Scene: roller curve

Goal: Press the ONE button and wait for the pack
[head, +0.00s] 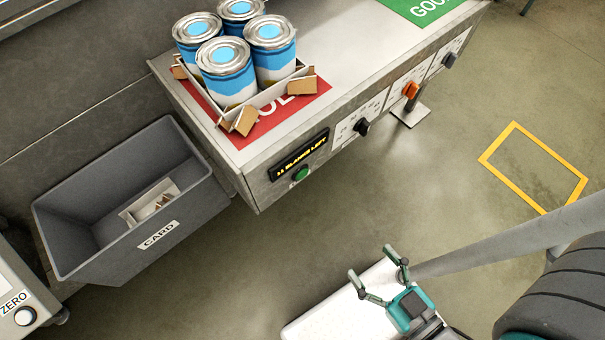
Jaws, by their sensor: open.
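A green round button (300,173) sits on the front face of the metal bench, below a small lit display (300,155) that seems to read "11 BLANKS LEFT". A small label beside the button is too small to read. A pack of several blue and white cans (226,68) stands upright in an open card tray (271,94), flaps folded out, on a red mat (312,103) above the button. My gripper (372,262) is open and empty at the lower middle, well away from the button.
A grey bin marked CARD (100,258) with card pieces inside stands left of the bench. A green GOOD mat (420,8) lies at the top.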

